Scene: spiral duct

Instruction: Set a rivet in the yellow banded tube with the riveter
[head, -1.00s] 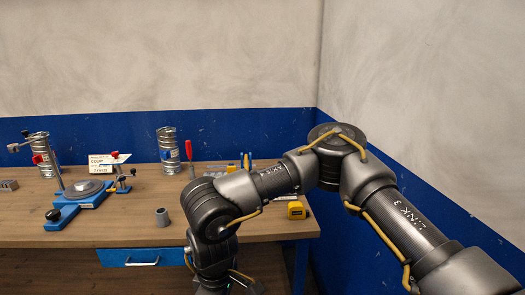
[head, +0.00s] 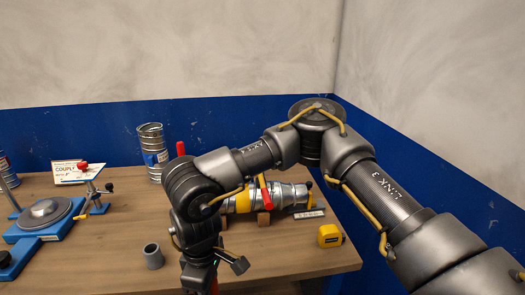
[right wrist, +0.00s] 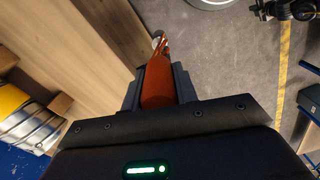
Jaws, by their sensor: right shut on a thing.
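A silver tube with a yellow band (head: 240,203) lies on its side on wooden supports on the bench, partly hidden by my right arm. Its yellow part (right wrist: 10,98) and silver body also show at the left edge of the right wrist view. My right gripper (right wrist: 157,88) is shut on an orange-red handle, which looks like the riveter's (right wrist: 158,80); a small metal end shows beyond it. In the head view the right gripper hangs at the bottom, near the bench's front, with only a bit of orange-red visible. My left gripper is out of view.
A red-handled clamp (head: 265,191) stands at the tube. A yellow tape measure (head: 330,236), a grey cup (head: 153,256), a blue turntable fixture (head: 44,217) and an upright silver duct (head: 152,150) are on the bench. The wood between cup and duct is clear.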

